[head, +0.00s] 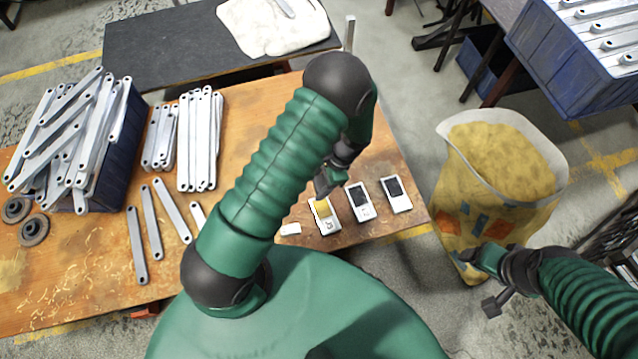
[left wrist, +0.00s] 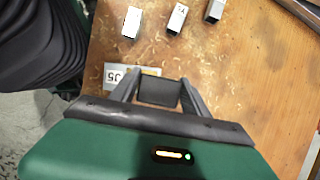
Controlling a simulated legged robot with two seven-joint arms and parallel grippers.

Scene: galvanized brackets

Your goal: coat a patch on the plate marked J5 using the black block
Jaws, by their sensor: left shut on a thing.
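The plate marked J5 (left wrist: 117,77) lies on the wooden table, partly behind the gripper in the left wrist view. It appears to be the leftmost white plate in the head view (head: 327,226). A yellow patch (head: 322,208) covers its far part. My left gripper (head: 328,186) is shut on the black block (left wrist: 159,92), which sits between both fingers beside the yellow patch. Whether the block touches the plate cannot be told. My right gripper (head: 488,268) is in front of the yellow sack, its jaws unclear.
Two more white plates with dark patches lie to the right, a near one (head: 361,213) and a far one (head: 398,205). Small pale blocks (left wrist: 131,22) stand nearby. Loose brackets (head: 137,245) and a full blue bin (head: 127,135) are left. The sack (head: 490,190) stands beyond the table's right edge.

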